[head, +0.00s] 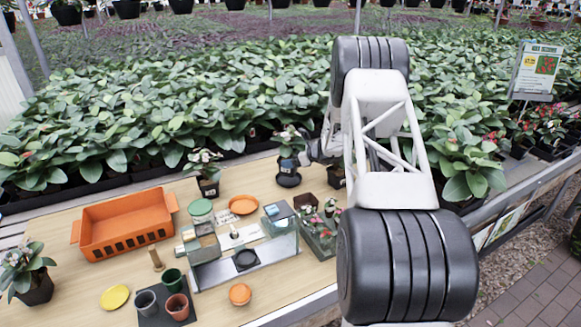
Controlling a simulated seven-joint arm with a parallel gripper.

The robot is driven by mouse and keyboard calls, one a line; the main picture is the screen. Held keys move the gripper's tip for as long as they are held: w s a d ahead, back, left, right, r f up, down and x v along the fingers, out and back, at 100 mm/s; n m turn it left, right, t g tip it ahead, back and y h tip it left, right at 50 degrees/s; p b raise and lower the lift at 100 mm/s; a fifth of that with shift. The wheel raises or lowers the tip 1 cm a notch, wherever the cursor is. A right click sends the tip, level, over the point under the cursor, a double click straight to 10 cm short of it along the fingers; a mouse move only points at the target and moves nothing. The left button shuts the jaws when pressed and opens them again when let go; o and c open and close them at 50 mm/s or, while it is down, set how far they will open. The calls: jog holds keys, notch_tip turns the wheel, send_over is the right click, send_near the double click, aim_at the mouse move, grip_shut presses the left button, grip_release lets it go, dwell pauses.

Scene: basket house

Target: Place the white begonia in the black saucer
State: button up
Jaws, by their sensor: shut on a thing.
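My gripper (309,150) is at the back of the table, partly hidden behind my arm. It is shut on a potted begonia with small pale flowers (289,138) in a dark pot, which stands about upright. A black round dish (288,181), like a saucer, is directly below that pot; I cannot tell whether they touch. A second begonia with pale flowers (204,160) stands in a black pot to the left. Flower colours are hard to tell at this size.
An orange crate (125,228) is at the left. Green (201,208) and orange (243,204) saucers and a clear-walled stand (275,250) fill the middle. A planter with red-flowered plants (318,238) is close to my arm. Dense foliage borders the back edge.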

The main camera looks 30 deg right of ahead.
jog(key=shift+f, duration=1.8)
jog(key=shift+f, duration=0.15)
jog(key=o, duration=0.8)
jog(key=v, duration=1.2)
